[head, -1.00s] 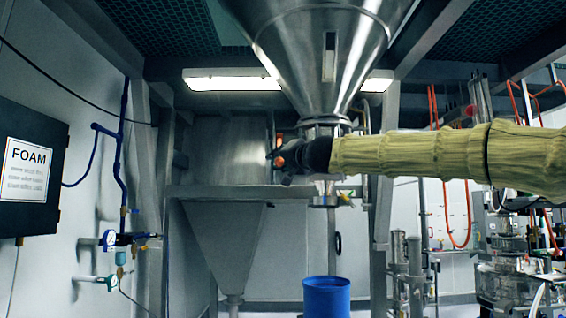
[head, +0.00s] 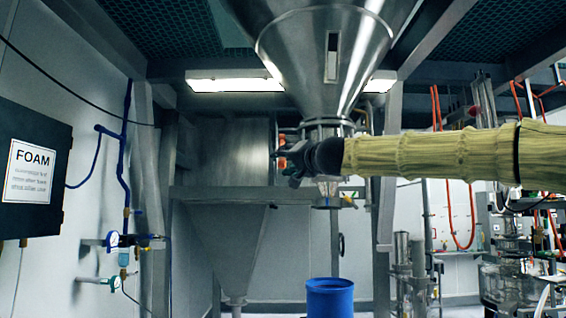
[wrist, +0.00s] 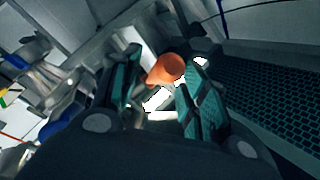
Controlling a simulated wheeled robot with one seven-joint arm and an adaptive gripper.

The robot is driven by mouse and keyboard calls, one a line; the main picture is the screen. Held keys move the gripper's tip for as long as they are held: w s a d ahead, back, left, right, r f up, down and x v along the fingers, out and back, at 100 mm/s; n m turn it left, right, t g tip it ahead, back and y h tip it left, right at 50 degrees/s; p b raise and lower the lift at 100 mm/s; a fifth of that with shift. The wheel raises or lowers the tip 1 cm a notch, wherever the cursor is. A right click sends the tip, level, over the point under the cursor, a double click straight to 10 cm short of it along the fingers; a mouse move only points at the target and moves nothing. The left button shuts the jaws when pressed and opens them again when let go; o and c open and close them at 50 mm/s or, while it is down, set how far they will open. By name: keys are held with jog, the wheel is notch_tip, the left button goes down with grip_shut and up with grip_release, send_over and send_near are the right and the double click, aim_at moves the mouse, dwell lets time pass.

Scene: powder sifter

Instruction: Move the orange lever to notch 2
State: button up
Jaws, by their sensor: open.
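The orange lever (wrist: 166,69) shows in the wrist view as a rounded orange knob between the tips of my fingers. My gripper (wrist: 161,72) is open, with one teal-padded finger on each side of the knob. Whether either pad touches it I cannot tell. In the head view a small patch of the orange lever (head: 282,161) shows at the left end of my arm, below the steel hopper cone. My gripper (head: 285,167) is small there and partly covers the lever. The notches are not readable in either view.
The steel hopper (head: 300,60) hangs above my gripper. A steel frame beam (head: 220,193) runs below left, and a blue drum (head: 329,298) stands beneath. A black FOAM box (head: 30,120) and blue piping are at left; red hoses and machinery crowd the right.

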jog(key=v, duration=0.9)
jog(key=shift+s, duration=0.15)
jog(key=shift+d, duration=0.15)
jog(key=shift+c, duration=0.2)
